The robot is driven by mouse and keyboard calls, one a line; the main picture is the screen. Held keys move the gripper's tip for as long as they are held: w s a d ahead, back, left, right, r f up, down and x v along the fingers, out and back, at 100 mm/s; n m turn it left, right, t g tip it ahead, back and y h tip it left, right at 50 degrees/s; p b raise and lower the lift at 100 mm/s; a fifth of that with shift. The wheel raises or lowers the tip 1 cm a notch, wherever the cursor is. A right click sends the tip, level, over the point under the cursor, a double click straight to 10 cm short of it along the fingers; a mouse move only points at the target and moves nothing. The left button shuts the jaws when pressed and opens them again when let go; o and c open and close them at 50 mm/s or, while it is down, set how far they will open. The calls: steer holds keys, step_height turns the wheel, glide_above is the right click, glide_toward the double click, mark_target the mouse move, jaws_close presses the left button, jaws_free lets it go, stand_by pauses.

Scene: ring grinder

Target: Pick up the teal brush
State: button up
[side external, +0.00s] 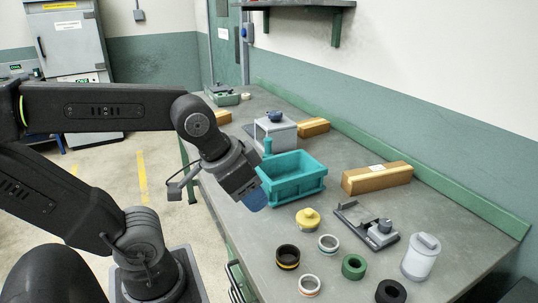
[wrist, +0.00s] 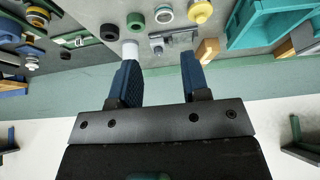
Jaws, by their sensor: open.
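A slim teal upright piece (side external: 267,147), which looks like the brush handle, rises at the far left corner of the teal crate (side external: 296,187). Its lower part is hidden, so I cannot tell whether it stands in the crate or behind it. My gripper (side external: 254,199) is in front of the crate's left side, with its blue fingers pointing down and partly hidden by the wrist. In the wrist view my gripper (wrist: 157,78) has its two blue fingers apart with nothing between them. The crate shows there at the top right (wrist: 265,22); I cannot make out the brush in that view.
A green ledge edges the wall.

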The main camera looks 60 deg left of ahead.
steer(key=o, duration=0.3)
